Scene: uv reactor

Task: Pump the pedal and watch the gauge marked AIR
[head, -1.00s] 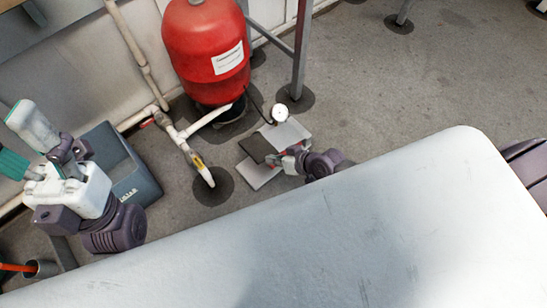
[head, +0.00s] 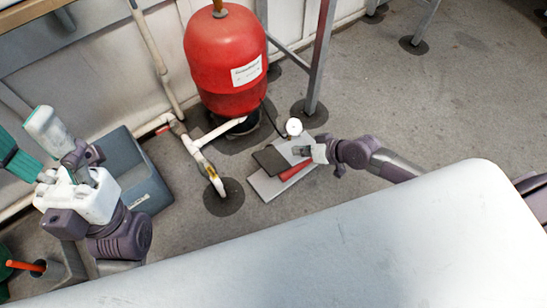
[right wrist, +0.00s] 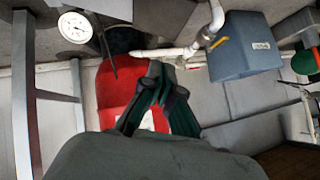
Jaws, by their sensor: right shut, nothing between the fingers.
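The foot pump lies on the floor below the red tank. It has a pale metal plate (head: 268,188), a dark pedal (head: 270,159) and a red cylinder (head: 296,170). A round white gauge (head: 293,127) stands behind it; it also shows in the right wrist view (right wrist: 75,27). Its marking and reading are too small to tell. My right gripper (head: 307,151) is shut and empty, just right of the pedal, above the plate; whether it touches is unclear. Its green fingers show in the right wrist view (right wrist: 155,85). My left gripper (head: 32,140) is open and empty at the left.
The red tank (head: 225,60) stands against the wall with white pipes (head: 215,132) and a yellow-marked valve beside the pump. A grey-blue bin (head: 145,185) is at left. A metal leg (head: 321,60) rises behind the gauge. A large pale surface (head: 330,240) fills the foreground. Floor at right is clear.

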